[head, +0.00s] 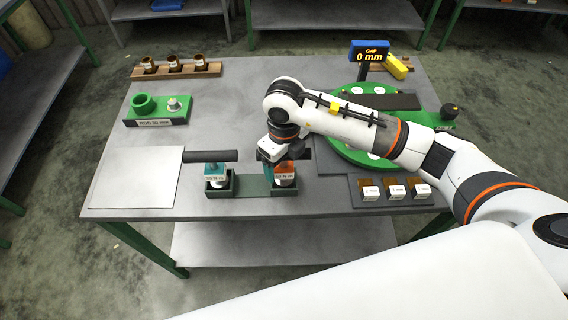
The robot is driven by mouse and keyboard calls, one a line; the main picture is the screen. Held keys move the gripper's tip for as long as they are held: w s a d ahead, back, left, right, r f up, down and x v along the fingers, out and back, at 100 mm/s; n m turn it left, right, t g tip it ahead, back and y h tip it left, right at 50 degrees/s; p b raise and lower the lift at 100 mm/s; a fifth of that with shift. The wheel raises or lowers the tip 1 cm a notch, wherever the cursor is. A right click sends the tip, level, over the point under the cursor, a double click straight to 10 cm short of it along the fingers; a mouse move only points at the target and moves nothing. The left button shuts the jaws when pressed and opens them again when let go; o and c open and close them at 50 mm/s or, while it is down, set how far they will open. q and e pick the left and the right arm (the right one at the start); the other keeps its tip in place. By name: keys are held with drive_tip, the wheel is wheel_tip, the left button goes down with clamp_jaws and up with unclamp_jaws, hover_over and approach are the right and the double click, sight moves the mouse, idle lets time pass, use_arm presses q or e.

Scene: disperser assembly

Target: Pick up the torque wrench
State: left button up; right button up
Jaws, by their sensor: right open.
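Two similar tools, which look like torque wrenches, stand in dark green holders near the front of the table. The left one (215,170) has a teal head and a dark handle lying level above it. The right one (285,170) has an orange-red head, and its dark handle is partly covered by my gripper. The labels are too small to read surely. My right gripper (284,157) is open, at the top of the orange-headed tool. Whether its fingers are around the handle or only touching it is hidden by the gripper. My left gripper is not in view.
A green round fixture (345,148) lies under my right arm, with a gap display (369,51) behind it. Three small labelled blocks (395,190) sit at front right. A wooden rack (178,71) and green stand (157,120) are at left. A pale sheet (136,178) leaves flat room.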

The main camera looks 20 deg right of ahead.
drive_tip(key=shift+f, duration=0.35)
drive_tip(key=c, duration=1.3)
drive_tip(key=shift+w+r, duration=0.1)
